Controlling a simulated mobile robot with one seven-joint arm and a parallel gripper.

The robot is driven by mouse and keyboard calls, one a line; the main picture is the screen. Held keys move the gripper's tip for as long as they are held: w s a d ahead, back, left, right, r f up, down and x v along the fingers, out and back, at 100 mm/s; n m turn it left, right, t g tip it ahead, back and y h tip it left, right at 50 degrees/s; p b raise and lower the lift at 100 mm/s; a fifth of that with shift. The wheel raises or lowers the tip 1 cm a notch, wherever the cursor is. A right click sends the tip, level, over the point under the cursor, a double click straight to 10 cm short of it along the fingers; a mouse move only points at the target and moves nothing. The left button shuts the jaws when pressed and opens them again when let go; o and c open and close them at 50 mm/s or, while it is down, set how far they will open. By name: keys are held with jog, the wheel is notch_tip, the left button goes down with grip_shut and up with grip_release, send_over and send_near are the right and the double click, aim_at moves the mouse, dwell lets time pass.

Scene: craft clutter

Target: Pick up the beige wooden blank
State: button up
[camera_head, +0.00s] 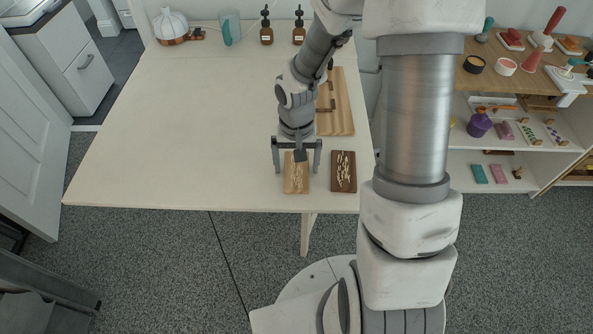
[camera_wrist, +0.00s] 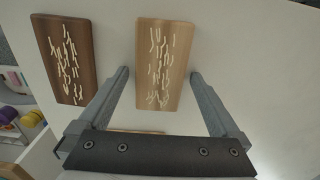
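The beige wooden blank (camera_head: 296,182) is a light rectangular board with pale squiggly marks. It lies flat near the front edge of the white table (camera_head: 180,120). In the wrist view the beige blank (camera_wrist: 166,60) is upper centre. My gripper (camera_head: 297,170) is open and points down over it, one finger on each side. In the wrist view my gripper's fingertips (camera_wrist: 159,74) also flank the board, with nothing held between them. I cannot tell how far the tips are above the table. Part of the blank's far end is hidden by my gripper in the head view.
A dark brown blank (camera_head: 343,172) with similar marks lies close on the right; it also shows in the wrist view (camera_wrist: 66,60). A larger wooden board (camera_head: 341,110) lies behind. Brown bottles (camera_head: 267,34) stand at the back. The table's left side is clear.

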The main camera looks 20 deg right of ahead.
jog(key=c, duration=1.2)
jog(key=shift+r, duration=0.1)
